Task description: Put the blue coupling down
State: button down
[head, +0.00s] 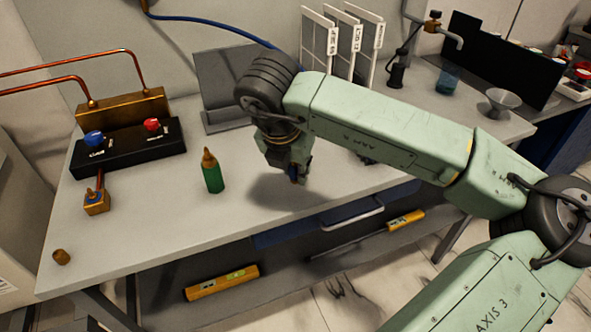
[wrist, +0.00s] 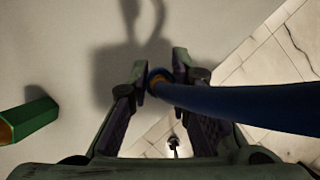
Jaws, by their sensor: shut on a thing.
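My gripper (head: 293,174) hangs over the bench top, a little in from the front edge, with its shadow on the surface beside it. In the head view the coupling is mostly hidden by the gripper. The held end appears clear of the bench, though the exact gap cannot be told.
A green bottle (head: 213,177) with an orange tip stands left of the gripper. A black valve block (head: 128,148) with blue and red knobs, a brass fitting (head: 96,202) and a small brown piece (head: 61,257) are further left. Bare bench (head: 165,225) lies in front of the bottle.

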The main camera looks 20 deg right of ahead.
aim_at(295, 189)
jog(key=p+x, duration=0.2)
jog(key=x, duration=0.1)
jog(key=shift+w+a+f, duration=0.15)
jog(key=shift+w+f, duration=0.05)
jog(key=shift+w, duration=0.05)
jog(key=shift+f, duration=0.25)
jog(key=shift+f+b, duration=0.2)
jog(key=shift+b, duration=0.2)
jog(key=c, duration=1.5)
grip_release()
jog(key=shift+o, duration=0.2)
jog(key=shift+r, duration=0.15)
jog(key=shift+r+p, duration=0.25)
jog(key=shift+p, duration=0.3)
jog(key=b+v, duration=0.2)
jog(key=v, duration=0.9)
jog(key=shift+s+r+b, duration=0.2)
jog(key=shift+r+b, duration=0.05)
jog(key=shift+b, duration=0.1)
jog(key=shift+a, duration=0.15)
